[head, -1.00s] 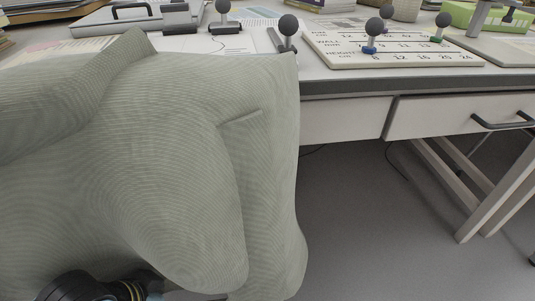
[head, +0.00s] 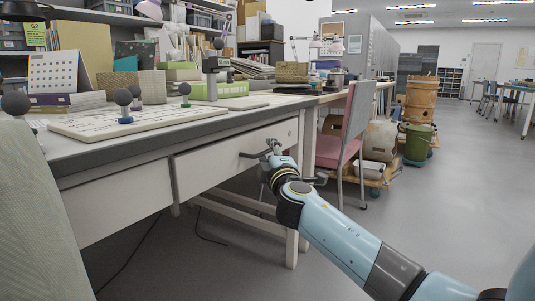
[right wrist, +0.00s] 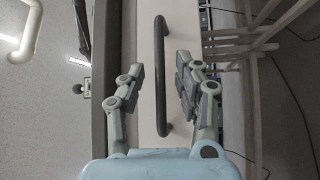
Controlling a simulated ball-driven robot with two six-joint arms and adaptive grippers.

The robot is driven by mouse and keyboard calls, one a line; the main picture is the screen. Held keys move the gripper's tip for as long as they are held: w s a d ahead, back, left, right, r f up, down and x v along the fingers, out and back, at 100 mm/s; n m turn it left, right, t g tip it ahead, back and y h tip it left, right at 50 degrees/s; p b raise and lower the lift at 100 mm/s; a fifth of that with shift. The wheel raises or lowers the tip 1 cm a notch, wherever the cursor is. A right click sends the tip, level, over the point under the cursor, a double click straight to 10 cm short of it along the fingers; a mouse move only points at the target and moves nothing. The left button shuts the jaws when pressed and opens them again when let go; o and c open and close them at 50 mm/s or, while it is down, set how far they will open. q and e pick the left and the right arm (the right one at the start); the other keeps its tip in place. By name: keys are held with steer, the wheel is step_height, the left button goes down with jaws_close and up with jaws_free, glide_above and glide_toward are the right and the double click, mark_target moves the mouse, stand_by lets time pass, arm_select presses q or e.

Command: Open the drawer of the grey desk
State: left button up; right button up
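The grey desk (head: 130,150) runs along the left and middle of the head view. Its white drawer front (head: 225,160) looks closed, with a dark bar handle (head: 252,154) near its right part. In the right wrist view the handle (right wrist: 161,75) stands lengthwise in front of the pale drawer front (right wrist: 148,90). My right gripper (head: 270,150) is at the handle. In the right wrist view its fingers (right wrist: 157,78) are apart, one on each side of the bar, with visible gaps. My left gripper is not in view.
A lettered board (head: 120,122) with ball-topped stands lies on the desk top. A pink-seated chair (head: 335,150) stands just right of the desk. A ribbed grey-green surface (head: 35,220) fills the left edge. Open floor (head: 440,210) lies to the right.

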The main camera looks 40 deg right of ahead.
steer(key=shift+x, duration=0.75)
jaws_close()
